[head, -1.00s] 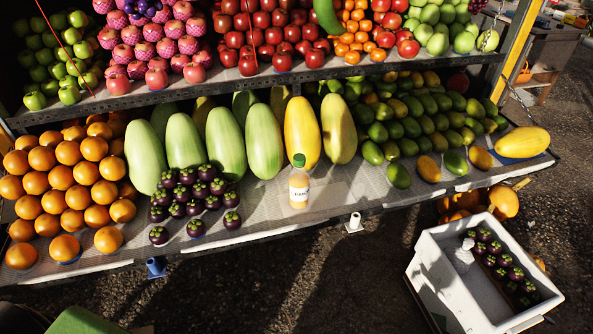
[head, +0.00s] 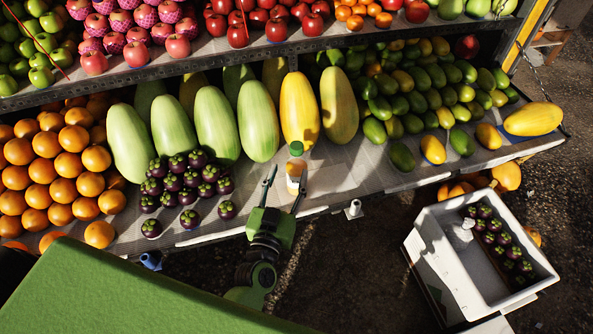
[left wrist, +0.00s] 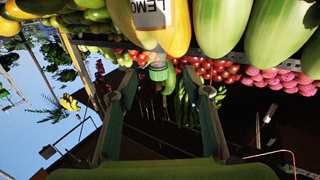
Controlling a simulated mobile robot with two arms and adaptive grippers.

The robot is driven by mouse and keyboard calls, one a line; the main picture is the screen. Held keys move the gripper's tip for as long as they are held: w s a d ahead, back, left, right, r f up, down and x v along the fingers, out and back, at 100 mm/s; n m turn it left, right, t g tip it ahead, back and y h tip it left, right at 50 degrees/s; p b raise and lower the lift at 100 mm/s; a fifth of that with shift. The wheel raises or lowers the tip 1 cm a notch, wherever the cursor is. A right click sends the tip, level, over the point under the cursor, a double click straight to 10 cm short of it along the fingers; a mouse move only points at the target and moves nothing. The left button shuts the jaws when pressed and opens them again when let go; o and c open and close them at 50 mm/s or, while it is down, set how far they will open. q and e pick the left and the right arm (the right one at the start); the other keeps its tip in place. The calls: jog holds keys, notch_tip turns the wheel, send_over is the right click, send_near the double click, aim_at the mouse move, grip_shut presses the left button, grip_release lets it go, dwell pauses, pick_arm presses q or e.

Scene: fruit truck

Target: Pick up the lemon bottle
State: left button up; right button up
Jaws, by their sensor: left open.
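The lemon bottle (head: 295,172) is small, pale yellow and has a green cap. It stands upright on the lower shelf, before the yellow melons. My left gripper (head: 287,183) is open at the shelf's front edge, its fingers pointing at the bottle, one on its left and one low on its right. In the left wrist view, which looks upside down, the bottle's label (left wrist: 150,14) reads "LEMO". Its cap appears between the fingertips of the open gripper (left wrist: 160,78). I cannot tell how far the fingers reach around the bottle. My right gripper is not in view.
Purple mangosteens (head: 186,185) lie left of the bottle, and large green melons (head: 215,125) stand behind them. Mangoes (head: 425,95) fill the right. A white box (head: 437,235) with mangosteens stands at the lower right. The shelf right of the bottle is clear.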

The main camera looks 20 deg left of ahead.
aim_at(295, 158)
pick_arm(q)
jog(key=w, duration=0.2)
jog(key=shift+w+a, duration=0.1)
jog(key=shift+w, duration=0.2)
jog(key=shift+w+f+p, duration=0.15)
jog(key=shift+w+p, duration=0.1)
jog(key=shift+w, duration=1.2)
jog(key=shift+w+f+p, duration=0.1)
jog(key=shift+w+p, duration=0.1)
jog(key=shift+w, duration=1.25)
jog(key=shift+r, duration=0.15)
grip_shut()
